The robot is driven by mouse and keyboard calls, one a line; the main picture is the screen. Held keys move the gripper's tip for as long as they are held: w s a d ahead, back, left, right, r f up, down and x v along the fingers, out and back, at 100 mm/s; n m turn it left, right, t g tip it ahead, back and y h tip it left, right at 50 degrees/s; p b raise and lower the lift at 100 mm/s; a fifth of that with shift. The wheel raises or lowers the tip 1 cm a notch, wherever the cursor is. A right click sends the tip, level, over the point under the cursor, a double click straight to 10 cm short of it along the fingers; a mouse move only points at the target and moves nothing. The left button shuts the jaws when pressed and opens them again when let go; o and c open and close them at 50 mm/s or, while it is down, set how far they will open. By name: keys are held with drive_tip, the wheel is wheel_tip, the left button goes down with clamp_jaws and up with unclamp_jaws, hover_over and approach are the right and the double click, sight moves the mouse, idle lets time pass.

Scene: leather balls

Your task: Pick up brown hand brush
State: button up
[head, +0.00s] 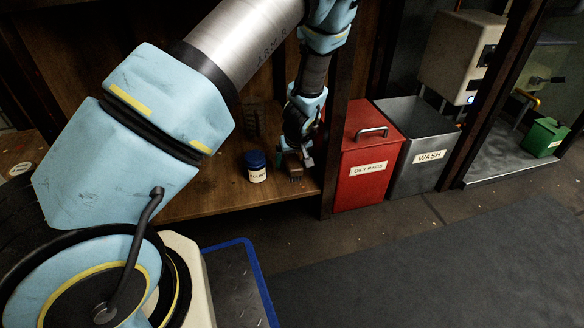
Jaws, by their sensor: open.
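The brown hand brush (294,172) stands on the wooden shelf near its right front corner, with dark bristles at its lower end. My gripper (294,150) is directly above it, pointing down, with its fingers around or right beside the brush's upper part. The jaws are open. The gripper and its shadow hide part of the brush, so I cannot tell whether the fingers touch it.
A blue-lidded jar (256,166) stands just left of the brush on the wooden shelf (205,199). A dark upright post (332,155) is close on the right. Beyond it are a red bin (366,182) and a grey WASH bin (420,130). The floor in front is clear.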

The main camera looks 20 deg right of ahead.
drive_tip(key=shift+f, duration=0.25)
idle(0.4)
clamp_jaws()
idle(0.8)
